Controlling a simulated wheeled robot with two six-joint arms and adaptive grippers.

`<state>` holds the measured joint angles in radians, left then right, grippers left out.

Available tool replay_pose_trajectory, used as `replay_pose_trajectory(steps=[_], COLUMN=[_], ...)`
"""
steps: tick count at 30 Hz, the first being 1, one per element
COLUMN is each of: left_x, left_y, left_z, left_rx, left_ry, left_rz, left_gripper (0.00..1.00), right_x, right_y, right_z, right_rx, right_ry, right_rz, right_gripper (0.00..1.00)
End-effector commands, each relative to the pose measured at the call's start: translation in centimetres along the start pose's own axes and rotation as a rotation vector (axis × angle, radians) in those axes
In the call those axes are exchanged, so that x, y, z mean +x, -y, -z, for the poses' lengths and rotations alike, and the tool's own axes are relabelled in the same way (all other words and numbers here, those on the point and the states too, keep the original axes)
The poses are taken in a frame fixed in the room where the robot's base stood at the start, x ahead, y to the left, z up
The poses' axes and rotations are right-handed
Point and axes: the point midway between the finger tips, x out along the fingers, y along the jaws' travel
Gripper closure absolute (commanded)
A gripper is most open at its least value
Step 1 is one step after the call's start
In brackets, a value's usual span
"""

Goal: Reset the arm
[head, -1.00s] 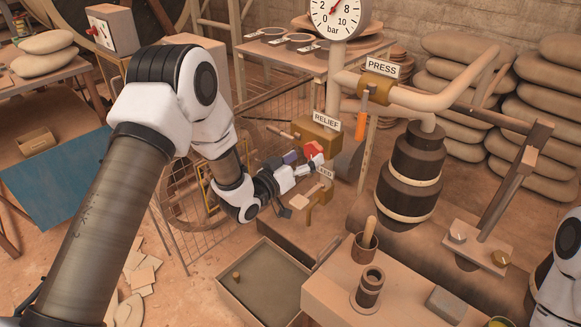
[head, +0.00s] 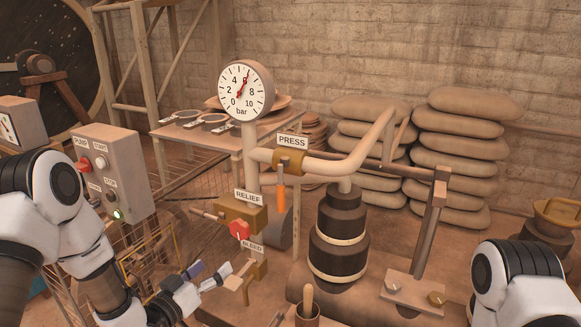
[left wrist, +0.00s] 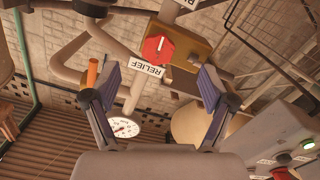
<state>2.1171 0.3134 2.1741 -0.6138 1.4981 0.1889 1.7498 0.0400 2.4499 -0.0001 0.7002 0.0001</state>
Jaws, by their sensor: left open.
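My left gripper (head: 208,272) is open with nothing between its fingers. In the head view it is below and left of the red knob (head: 238,229) on the brass relief block (head: 243,212), apart from it. In the left wrist view its two fingers (left wrist: 160,82) show wide apart, with the red knob (left wrist: 158,49) and the RELIEF label (left wrist: 150,69) beyond them. The BLEED label (head: 252,246) and a pale handle (head: 237,283) are close to the fingers in the head view. Part of my right arm shows at the right edge; its gripper is out of view.
A gauge (head: 246,90) stands above the pipe, its needle near 6. The orange-handled PRESS valve (head: 282,198), black stacked weights (head: 338,240) and a lever frame (head: 428,225) are to the right. A control box (head: 115,170) with a green light stands left, behind my arm.

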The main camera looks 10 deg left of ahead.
Motion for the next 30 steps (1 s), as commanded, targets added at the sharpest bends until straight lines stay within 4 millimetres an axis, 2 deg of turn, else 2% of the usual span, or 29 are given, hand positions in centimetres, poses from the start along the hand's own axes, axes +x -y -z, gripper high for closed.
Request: replay_pose_trajectory(steps=[1, 2, 5, 6, 9, 12, 15, 21, 22, 30], left_x=[-0.5, -1.0, -4.1, -5.8, -10.9, -16.3, -21.5, -31.2, -30.9, -31.1], left_y=[-0.3, -0.5, -0.5, -0.4, 0.0, 0.1, 0.2, -0.3, -1.2, -4.4], left_z=[-3.0, -4.9, -12.7, -15.8, -22.2, -26.5, -29.0, -30.5, -28.0, -19.5], left_rx=[-0.007, -0.015, -0.038, -0.042, -0.038, -0.030, -0.022, -0.037, -0.032, -0.032], left_ry=[0.059, 0.100, 0.305, 0.406, 0.650, 0.866, 1.060, 1.442, 1.428, 1.420], left_rz=[-0.001, 0.003, 0.079, 0.121, 0.230, 0.326, 0.414, 0.574, 0.568, 0.566], left_gripper=[0.16, 0.16, 0.16, 0.16, 0.16, 0.16, 0.16, 0.16, 0.16, 0.16], right_x=[0.0, 0.0, 0.0, 0.0, 0.0, 0.0, 0.0, 0.0, -2.5, -11.8], right_y=[0.0, 0.0, 0.0, 0.0, 0.0, 0.0, 0.0, 0.0, 0.0, 0.1], right_z=[0.0, 0.0, 0.0, 0.0, 0.0, 0.0, 0.0, 0.0, -0.1, 0.0], right_rx=[0.000, 0.000, 0.000, 0.000, 0.000, 0.000, 0.000, 0.000, 0.000, 0.000], right_ry=[0.000, 0.000, 0.000, 0.000, 0.000, 0.000, 0.000, 0.000, 0.002, 0.000], right_rz=[0.000, 0.000, 0.000, 0.000, 0.000, 0.000, 0.000, 0.000, 0.000, 0.000], right_gripper=[0.56, 0.56, 0.56, 0.56, 0.56, 0.56, 0.56, 0.56, 0.56, 0.56])
